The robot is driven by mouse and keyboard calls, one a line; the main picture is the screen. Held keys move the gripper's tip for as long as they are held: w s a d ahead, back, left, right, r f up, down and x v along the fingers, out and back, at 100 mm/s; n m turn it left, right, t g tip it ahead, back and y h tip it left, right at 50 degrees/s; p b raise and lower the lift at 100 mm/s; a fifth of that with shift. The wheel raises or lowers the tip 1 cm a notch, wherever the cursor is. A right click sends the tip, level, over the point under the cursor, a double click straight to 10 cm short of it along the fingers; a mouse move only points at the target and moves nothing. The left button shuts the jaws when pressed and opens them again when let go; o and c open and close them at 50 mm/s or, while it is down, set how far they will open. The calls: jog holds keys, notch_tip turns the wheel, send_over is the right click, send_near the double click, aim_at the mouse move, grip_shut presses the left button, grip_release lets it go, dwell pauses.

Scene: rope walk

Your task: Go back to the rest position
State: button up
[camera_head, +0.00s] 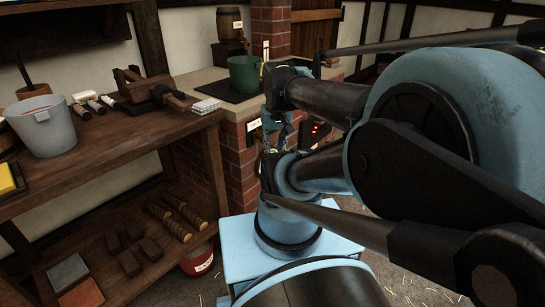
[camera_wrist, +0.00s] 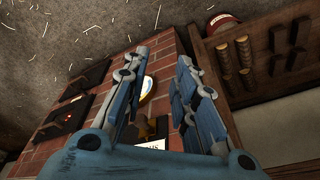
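My gripper (camera_wrist: 163,85) shows in the wrist view with its two blue jointed fingers apart. Nothing is visibly held between them. Behind the gap are brick, a white-and-yellow rounded thing and a pale label. In the head view my blue and black arm fills the right side and is folded in front of the brick stove. The gripper end there is small, dark and partly hidden by the arm, close to the stove front. Whether it touches the brick I cannot tell.
A wooden workbench (camera_head: 105,144) stands at left with a grey bucket (camera_head: 42,127) and tools on it. A green pot (camera_head: 244,74) stands on the brick stove (camera_head: 238,165). A red bucket (camera_head: 197,260) is on the floor beside the bench. Straw litters the floor at lower right.

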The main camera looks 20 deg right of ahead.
jog(key=shift+s+a+f+n, duration=0.2)
jog(key=shift+s+f+n, duration=0.1)
jog(key=shift+s+f, duration=0.25)
jog(key=shift+s+a+f+n, duration=0.2)
jog(key=shift+s+f+n, duration=0.15)
jog(key=shift+f, duration=0.35)
jog(key=shift+w+f, duration=0.2)
jog(key=shift+w, duration=0.3)
